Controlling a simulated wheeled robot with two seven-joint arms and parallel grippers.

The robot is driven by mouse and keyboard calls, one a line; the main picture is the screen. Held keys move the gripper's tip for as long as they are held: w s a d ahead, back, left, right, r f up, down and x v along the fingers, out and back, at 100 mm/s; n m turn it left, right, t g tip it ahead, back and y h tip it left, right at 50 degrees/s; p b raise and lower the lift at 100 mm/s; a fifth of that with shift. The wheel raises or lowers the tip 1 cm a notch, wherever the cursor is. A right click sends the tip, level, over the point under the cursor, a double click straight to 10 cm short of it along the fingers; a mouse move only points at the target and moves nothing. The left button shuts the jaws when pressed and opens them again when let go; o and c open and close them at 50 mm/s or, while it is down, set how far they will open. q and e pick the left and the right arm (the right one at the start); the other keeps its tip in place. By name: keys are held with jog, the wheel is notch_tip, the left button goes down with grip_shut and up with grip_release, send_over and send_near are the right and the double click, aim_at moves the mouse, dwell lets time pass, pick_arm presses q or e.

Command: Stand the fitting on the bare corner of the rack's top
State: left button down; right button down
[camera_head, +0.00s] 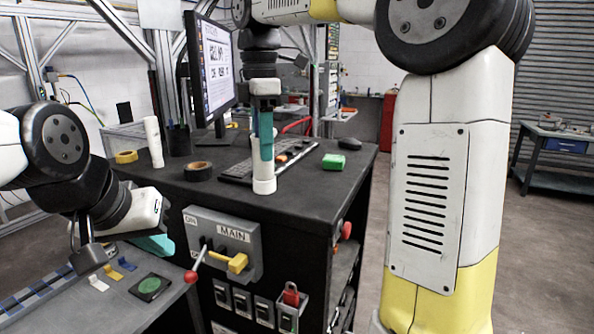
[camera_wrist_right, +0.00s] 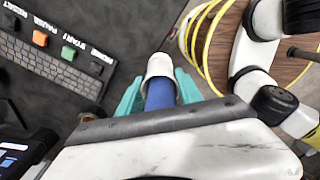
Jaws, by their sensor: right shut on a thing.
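My right gripper (camera_head: 266,136) hangs over the black rack's top (camera_head: 250,202), pointing down, its teal fingers shut on the fitting. The fitting (camera_head: 264,185) is a white, pipe-like piece, roughly upright, with its wider end low. In the right wrist view the fitting (camera_wrist_right: 160,66) shows a white rim and a blue section between the teal fingers (camera_wrist_right: 130,97). I cannot tell whether its foot touches the top. My left gripper (camera_head: 153,244) is low at the left, by the rack's front; its finger opening is hidden.
The near right part is clear. A switch panel (camera_head: 222,243) is on the front.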

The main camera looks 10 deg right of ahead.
jog(key=w+d+f, duration=0.5)
jog(key=w+d, duration=0.4)
jog(key=d, duration=0.3)
jog(key=shift+w, duration=0.15)
jog(key=shift+f, duration=0.1)
jog(key=c, duration=0.8)
grip_release()
